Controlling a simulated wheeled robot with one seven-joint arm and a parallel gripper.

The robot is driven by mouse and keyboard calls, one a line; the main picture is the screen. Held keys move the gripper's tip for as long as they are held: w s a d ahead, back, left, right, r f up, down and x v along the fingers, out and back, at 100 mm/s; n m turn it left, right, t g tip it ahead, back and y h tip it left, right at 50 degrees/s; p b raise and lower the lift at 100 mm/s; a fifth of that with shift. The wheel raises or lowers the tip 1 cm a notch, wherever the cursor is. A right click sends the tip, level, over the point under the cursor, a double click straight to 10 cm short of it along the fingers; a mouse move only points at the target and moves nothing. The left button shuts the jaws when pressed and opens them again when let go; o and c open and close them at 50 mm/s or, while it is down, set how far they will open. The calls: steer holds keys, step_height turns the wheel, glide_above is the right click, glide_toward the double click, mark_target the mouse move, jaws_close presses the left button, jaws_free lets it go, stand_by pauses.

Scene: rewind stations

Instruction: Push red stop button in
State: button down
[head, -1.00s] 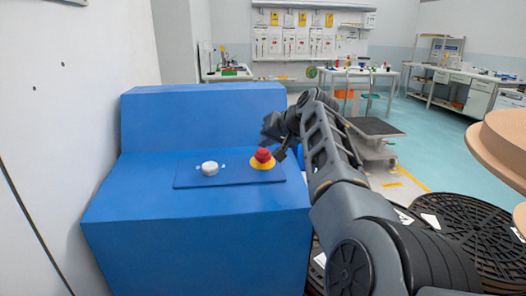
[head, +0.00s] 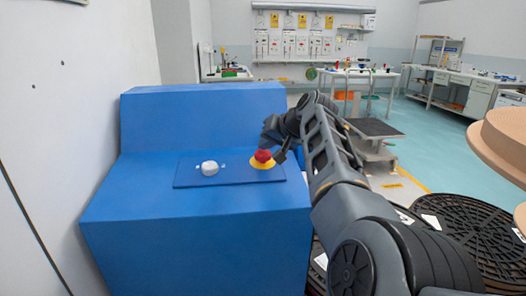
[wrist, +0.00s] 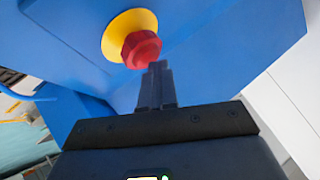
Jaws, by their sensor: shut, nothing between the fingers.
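The red stop button (head: 262,156) sits on a yellow base (head: 261,166) at the right end of a dark blue panel (head: 229,179) on the blue console (head: 190,214). In the wrist view the red button (wrist: 141,48) stands out from its yellow ring (wrist: 124,27). My gripper (head: 281,156) is just right of the button in the head view. In the wrist view my gripper (wrist: 158,66) is shut and empty, its tips at the red cap's lower edge. I cannot tell whether they touch it.
A white knob (head: 209,168) is on the same panel, left of the button. A white wall (head: 40,120) stands close on the left. Round black slotted discs (head: 465,230) and a tan round form (head: 505,145) are at the right.

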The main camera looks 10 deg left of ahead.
steer(key=shift+f, duration=0.25)
steer(key=shift+r, duration=0.1)
steer(key=shift+s+r+p, duration=0.2)
steer(key=shift+r+p, duration=0.7)
steer(key=shift+p, duration=0.05)
steer(key=shift+r, duration=0.15)
steer(key=r+p, duration=0.4)
steer(key=shift+s+d+r+p, duration=0.1)
steer(key=shift+s+r+p, duration=0.2)
steer(key=shift+r, duration=0.05)
